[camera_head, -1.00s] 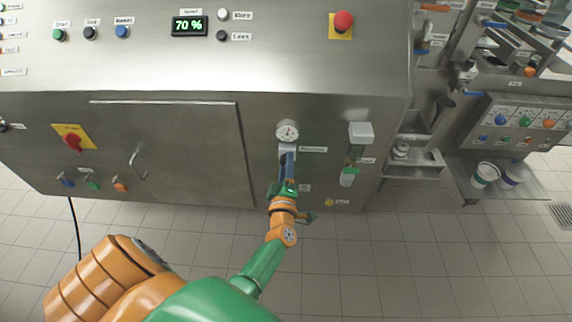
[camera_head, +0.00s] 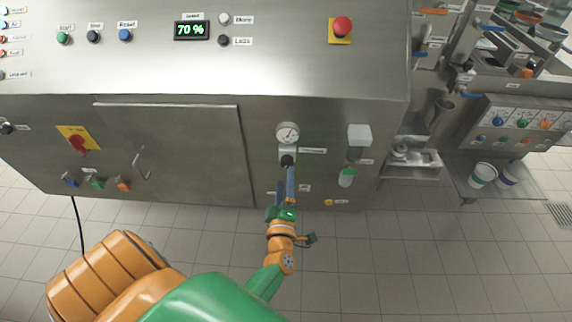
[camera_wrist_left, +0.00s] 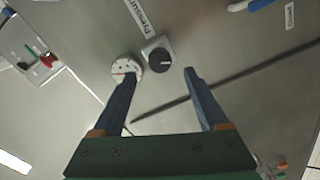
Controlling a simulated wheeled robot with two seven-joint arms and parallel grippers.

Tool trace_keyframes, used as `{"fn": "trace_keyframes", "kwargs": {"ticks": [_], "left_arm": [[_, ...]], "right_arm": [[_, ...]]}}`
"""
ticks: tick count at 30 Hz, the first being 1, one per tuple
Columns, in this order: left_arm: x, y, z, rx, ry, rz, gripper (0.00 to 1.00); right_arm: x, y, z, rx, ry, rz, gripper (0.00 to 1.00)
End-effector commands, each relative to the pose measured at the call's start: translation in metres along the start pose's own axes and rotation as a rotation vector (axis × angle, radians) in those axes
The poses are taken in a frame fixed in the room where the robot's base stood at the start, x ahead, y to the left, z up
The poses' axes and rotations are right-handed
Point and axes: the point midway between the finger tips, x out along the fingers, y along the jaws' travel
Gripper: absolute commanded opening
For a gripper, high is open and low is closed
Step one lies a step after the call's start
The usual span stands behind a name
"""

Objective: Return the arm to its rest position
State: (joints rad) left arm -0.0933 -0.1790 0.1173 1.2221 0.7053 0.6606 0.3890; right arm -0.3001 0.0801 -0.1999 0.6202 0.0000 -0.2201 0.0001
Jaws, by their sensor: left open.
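My left gripper (camera_head: 286,178) is open and empty in front of the steel machine, with its blue fingers toward the panel. In the left wrist view the open fingers (camera_wrist_left: 157,75) lie apart, with a black pressure knob (camera_wrist_left: 160,61) seen beyond the gap between them. The same knob (camera_head: 287,161) shows in the head view just past the fingertips, below the round gauge (camera_head: 287,133). The fingers look clear of the knob. My left arm is green and orange and reaches from the lower left. My right gripper does not show.
The machine front (camera_head: 330,120) stands close ahead. A filter bowl (camera_head: 347,177) hangs right of the gauge. A red emergency button (camera_head: 342,26) and a display reading 70 % (camera_head: 191,30) sit above. Cups (camera_head: 482,175) stand on a shelf at the right. The tiled floor (camera_head: 400,270) is clear.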

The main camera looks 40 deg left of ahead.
Motion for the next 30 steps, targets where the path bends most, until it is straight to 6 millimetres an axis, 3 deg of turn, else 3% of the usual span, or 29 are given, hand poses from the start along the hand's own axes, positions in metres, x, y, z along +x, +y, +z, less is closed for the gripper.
{"fn": "trace_keyframes", "kwargs": {"ticks": [4, 15, 18, 20, 23, 24, 26, 27, 30], "left_arm": [[-0.013, 0.0, 0.0, 0.001, -0.001, 0.0, 0.76], [-0.013, -0.001, 0.001, 0.002, -0.001, 0.001, 0.76], [-0.019, -0.013, 0.018, 0.082, -0.091, -0.015, 0.76], [-0.035, -0.037, 0.046, 0.217, -0.24, -0.041, 0.76], [-0.091, -0.106, 0.095, 0.542, -0.598, -0.103, 0.76], [-0.12, -0.137, 0.105, 0.675, -0.745, -0.128, 0.76], [-0.166, -0.183, 0.107, 0.864, -0.953, -0.163, 0.76], [-0.195, -0.211, 0.101, 0.979, -1.083, -0.185, 0.76], [-0.259, -0.267, 0.071, 1.219, -1.358, -0.233, 0.76]], "right_arm": [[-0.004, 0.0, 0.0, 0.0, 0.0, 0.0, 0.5], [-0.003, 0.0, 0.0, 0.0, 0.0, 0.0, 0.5], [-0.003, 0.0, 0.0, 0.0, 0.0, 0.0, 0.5], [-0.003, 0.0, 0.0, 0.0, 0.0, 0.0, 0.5], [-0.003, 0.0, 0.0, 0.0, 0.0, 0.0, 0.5], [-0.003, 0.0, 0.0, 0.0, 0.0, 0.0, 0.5], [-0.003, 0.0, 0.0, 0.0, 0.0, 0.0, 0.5], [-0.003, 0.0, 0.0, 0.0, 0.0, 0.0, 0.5], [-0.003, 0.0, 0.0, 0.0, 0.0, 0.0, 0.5]]}}
